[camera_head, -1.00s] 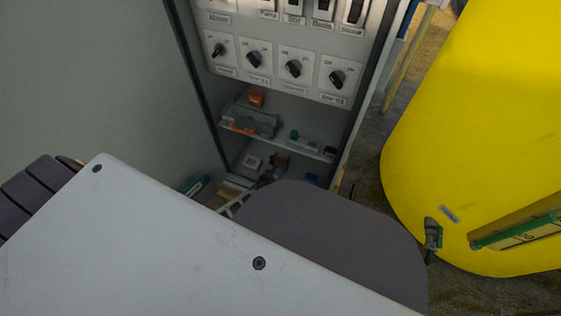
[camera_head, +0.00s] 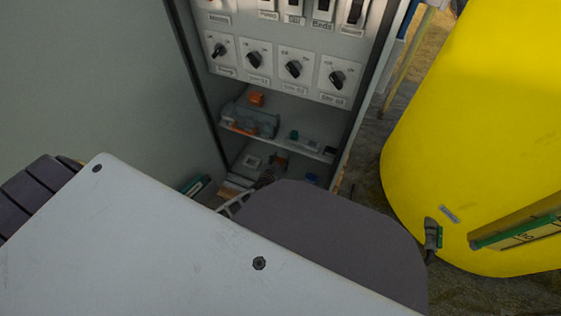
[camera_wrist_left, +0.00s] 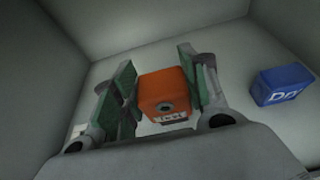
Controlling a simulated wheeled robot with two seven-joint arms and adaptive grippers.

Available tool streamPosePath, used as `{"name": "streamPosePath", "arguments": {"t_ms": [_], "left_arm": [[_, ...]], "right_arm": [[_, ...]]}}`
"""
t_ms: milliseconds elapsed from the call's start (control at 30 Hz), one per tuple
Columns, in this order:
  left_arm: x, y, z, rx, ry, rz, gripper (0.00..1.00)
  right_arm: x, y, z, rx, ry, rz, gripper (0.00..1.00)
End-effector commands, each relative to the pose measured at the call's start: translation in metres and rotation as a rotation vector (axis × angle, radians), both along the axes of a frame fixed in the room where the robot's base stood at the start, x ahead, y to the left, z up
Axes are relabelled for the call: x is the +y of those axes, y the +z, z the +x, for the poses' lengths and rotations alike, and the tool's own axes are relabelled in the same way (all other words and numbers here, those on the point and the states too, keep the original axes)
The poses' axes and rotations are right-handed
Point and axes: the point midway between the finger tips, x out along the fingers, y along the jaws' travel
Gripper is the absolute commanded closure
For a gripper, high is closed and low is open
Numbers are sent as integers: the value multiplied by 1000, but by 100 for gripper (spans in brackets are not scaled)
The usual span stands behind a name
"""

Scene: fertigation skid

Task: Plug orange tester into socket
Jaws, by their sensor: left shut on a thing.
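The orange tester (camera_wrist_left: 163,94) is a small block with a dark round mark on its near face. In the left wrist view it sits between the two green-padded fingers of my left gripper (camera_wrist_left: 160,82), which is shut on it. A pale patch behind the left finger in the wrist view may be this socket. My right gripper is not in view.
A blue block (camera_wrist_left: 279,86) is right of the tester; it also shows in the head view (camera_head: 312,179). Above is a shelf (camera_head: 300,145) with a grey case (camera_head: 252,121) and an orange block (camera_head: 257,98). Cabinet side walls are close. A yellow tank (camera_head: 480,120) stands right.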

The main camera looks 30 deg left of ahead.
Motion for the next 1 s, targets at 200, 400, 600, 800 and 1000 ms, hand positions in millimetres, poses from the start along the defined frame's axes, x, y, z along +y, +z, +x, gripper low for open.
{"name": "streamPosePath", "arguments": {"t_ms": [200, 400, 600, 800, 1000], "left_arm": [[6, 0, -1, 0, 0, 0, 82], [11, 0, -1, 0, 0, 1, 82], [15, 0, -2, 0, 0, 1, 82], [20, 1, -2, -1, 0, 1, 82], [25, 1, -3, -1, -1, 2, 82]], "right_arm": [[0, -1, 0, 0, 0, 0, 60], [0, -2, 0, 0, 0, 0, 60], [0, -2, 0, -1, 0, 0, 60], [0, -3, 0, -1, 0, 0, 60], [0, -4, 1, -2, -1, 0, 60]]}}
